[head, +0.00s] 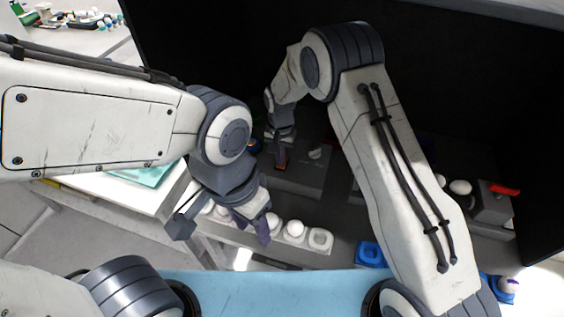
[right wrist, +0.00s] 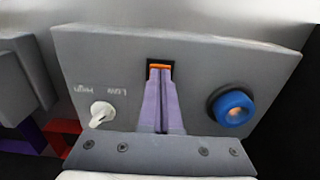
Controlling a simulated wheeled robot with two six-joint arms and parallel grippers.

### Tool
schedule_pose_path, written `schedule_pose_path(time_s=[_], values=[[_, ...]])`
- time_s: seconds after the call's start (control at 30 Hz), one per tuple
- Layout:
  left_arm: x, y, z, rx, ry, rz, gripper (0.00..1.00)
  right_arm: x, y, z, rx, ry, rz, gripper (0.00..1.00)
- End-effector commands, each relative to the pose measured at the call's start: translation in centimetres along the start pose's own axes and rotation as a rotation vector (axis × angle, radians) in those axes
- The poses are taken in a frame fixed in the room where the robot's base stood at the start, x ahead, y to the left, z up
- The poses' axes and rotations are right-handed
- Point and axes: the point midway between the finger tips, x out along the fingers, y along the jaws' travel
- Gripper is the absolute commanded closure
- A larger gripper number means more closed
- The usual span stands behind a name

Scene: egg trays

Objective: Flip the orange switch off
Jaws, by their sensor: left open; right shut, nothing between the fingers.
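The orange switch (right wrist: 160,67) sits in a dark slot near the top of a grey control panel (right wrist: 200,72). Only its upper part shows in the right wrist view; my fingers cover what is below. My right gripper (right wrist: 160,76) is shut and empty, its purple fingertips right at the switch; I cannot tell whether they touch it. In the head view the panel (head: 303,181) lies under my right gripper (head: 281,165). My left gripper (head: 252,226) is open and empty, beside the egg tray and away from the panel.
On the panel are a white knob (right wrist: 102,112) marked High and Low, and a blue-ringed button (right wrist: 233,107). A white tray (head: 320,240) with eggs lies in front, with a blue holder (head: 370,254) to its right. A grey box with a red part (head: 505,190) is at right.

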Motion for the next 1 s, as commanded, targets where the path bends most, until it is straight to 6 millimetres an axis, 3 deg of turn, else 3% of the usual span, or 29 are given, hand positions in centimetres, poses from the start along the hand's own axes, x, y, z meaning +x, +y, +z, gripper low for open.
schedule_pose_path(time_s=[0.27, 1.0], values=[[-0.1, 0.0, 0.0, 0.000, 0.000, 0.000, 0.50, -0.1, 0.0, 0.0, 0.000, 0.001, 0.000, 1.00], [-4.1, 0.3, -0.2, 0.000, 0.000, 0.000, 0.50, -5.9, 0.0, 0.0, 0.000, 0.000, 0.000, 1.00]])
